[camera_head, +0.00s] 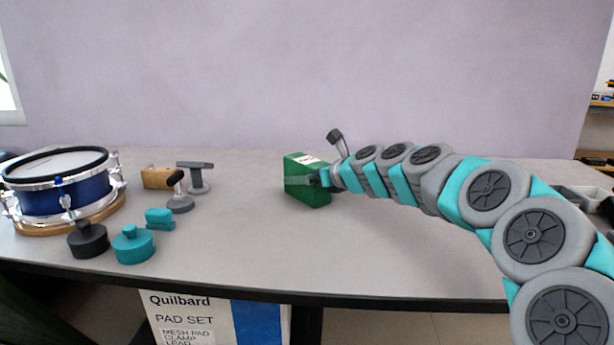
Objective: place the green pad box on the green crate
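A dark green box (308,192) with a white label on its upper face is at the middle of the table. I take it for the green pad box. My gripper (314,179) is at its right side, at the end of my arm reaching in from the right. The gripper is small here and partly merges with the box, so I cannot tell whether its fingers are closed on it. I also cannot tell whether the box rests on the table or is slightly raised. No separate green crate shows in this view.
A blue drum (70,195) stands on the table's left. Near it are a black knobbed disc (88,240), a teal knobbed disc (133,245), a teal block (159,218), a wooden block (156,178) and grey stands (195,178). The grey table (240,250) is clear in front of the box.

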